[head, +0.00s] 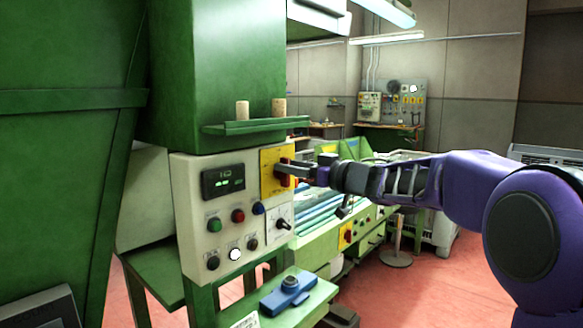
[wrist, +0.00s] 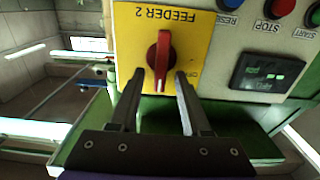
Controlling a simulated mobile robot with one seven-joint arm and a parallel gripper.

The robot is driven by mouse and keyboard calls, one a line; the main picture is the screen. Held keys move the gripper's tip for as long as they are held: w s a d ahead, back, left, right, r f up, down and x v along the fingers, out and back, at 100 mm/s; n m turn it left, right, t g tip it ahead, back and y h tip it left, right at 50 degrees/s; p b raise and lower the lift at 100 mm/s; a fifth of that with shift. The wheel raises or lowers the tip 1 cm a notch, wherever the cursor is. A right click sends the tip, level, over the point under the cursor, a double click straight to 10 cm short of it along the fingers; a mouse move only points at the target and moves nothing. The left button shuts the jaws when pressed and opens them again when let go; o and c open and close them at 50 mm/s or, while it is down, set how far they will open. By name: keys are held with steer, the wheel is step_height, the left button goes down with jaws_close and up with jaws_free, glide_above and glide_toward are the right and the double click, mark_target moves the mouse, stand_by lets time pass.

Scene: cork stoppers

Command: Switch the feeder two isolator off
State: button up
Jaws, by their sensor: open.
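The feeder two isolator is a red rotary handle (wrist: 161,52) on a yellow plate (wrist: 203,40) marked "FEEDER 2", which appears upside down in the wrist view. The handle stands nearly upright in that picture, with its narrow end towards me. In the head view the yellow plate (head: 267,180) is at the upper right of a pale control panel, and the red handle is partly hidden by my gripper. My gripper (wrist: 159,76) is open, one finger on each side of the handle's near end. I cannot tell whether either finger touches it.
The control panel (head: 183,205) carries a display (head: 223,182), several push buttons and a black rotary knob (head: 283,224) below the plate. A green shelf (head: 255,125) above holds two cork stoppers (head: 279,107). A blue device (head: 288,294) lies on the green ledge below.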

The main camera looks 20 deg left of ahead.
steer(key=shift+a, duration=0.15)
jaws_close()
steer(key=shift+n, duration=0.4)
steer(key=n+b, duration=0.1)
steer(key=n, duration=0.3)
steer(key=s+f+n+b, duration=0.1)
steer(key=n, duration=0.4)
steer(key=n+b, duration=0.1)
steer(key=n, duration=0.3)
steer(key=shift+s+a+f+n, duration=0.25)
steer(key=shift+a+f+n, duration=0.05)
steer(key=shift+f+n, duration=0.1)
steer(key=shift+f+n+b, duration=0.1)
steer(key=shift+n+b, duration=0.9)
steer(key=shift+n, duration=0.5)
